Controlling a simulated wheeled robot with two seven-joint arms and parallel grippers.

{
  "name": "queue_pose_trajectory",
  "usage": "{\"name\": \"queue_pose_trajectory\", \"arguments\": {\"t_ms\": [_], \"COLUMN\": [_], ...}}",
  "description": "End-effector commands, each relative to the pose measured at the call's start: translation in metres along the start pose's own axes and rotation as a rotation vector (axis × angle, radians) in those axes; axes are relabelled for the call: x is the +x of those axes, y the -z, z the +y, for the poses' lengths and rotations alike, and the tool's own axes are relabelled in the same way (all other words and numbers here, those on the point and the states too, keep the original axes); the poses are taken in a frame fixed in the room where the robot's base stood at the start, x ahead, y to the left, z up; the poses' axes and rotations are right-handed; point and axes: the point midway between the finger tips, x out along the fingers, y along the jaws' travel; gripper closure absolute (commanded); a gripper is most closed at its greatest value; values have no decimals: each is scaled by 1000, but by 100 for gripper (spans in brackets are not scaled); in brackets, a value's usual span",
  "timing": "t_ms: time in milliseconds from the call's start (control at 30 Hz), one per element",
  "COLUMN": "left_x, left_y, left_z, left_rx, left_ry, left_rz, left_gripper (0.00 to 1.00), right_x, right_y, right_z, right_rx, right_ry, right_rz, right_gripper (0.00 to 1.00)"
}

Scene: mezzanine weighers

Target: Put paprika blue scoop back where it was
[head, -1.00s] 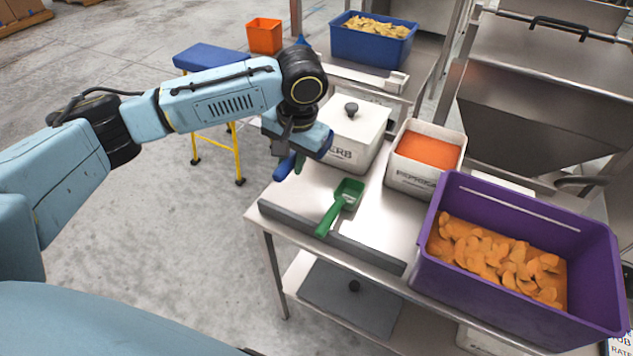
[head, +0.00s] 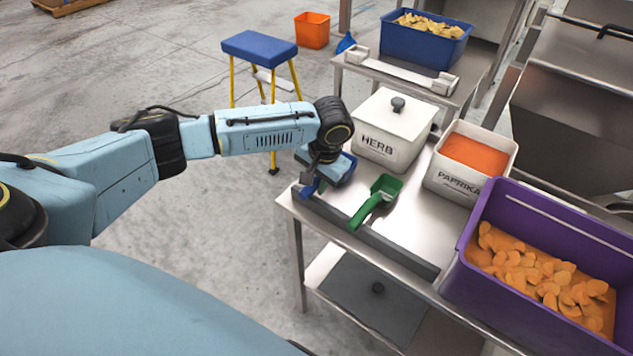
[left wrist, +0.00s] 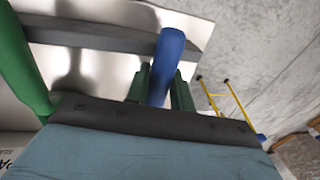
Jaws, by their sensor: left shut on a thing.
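My left gripper (head: 316,181) is shut on the blue scoop's handle (head: 308,188), low over the left end of the steel table. The scoop's blue bowl (head: 347,168) shows partly behind the gripper; whether the scoop touches the table is unclear. In the left wrist view the blue handle (left wrist: 168,62) stands between the green fingers (left wrist: 160,90). The white PAPRIKA bin (head: 436,182), open with orange powder, stands to the right. My right gripper is not in view.
A green scoop (head: 380,190) lies right of my gripper. The lidded white HERB bin (head: 385,150) stands behind. A grey raised strip (head: 370,237) runs along the front edge. A purple crate (head: 470,285) of orange slices fills the right end. A blue-topped stool (head: 258,46) stands left.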

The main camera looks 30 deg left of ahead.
Motion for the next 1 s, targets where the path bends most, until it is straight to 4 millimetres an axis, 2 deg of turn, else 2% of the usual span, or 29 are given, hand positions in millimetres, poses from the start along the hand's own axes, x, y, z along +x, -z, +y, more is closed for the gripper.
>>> {"name": "queue_pose_trajectory", "arguments": {"t_ms": [300, 333, 500, 833, 1000], "left_x": [2, 2, 2, -1, -27], "left_y": [0, 0, 0, 0, 0], "left_z": [1, 1, 1, 0, 0], "left_rx": [0, 0, 0, -1, 0], "left_ry": [-1, -1, -1, 0, -2], "left_rz": [0, 0, 0, 2, 2], "left_gripper": [100, 76, 55, 55, 55], "right_x": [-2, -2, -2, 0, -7], "right_y": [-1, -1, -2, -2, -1], "right_z": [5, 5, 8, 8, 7], "right_rx": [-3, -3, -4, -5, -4], "right_ry": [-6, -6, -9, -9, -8], "right_rz": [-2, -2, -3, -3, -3], "right_gripper": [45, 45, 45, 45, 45]}}
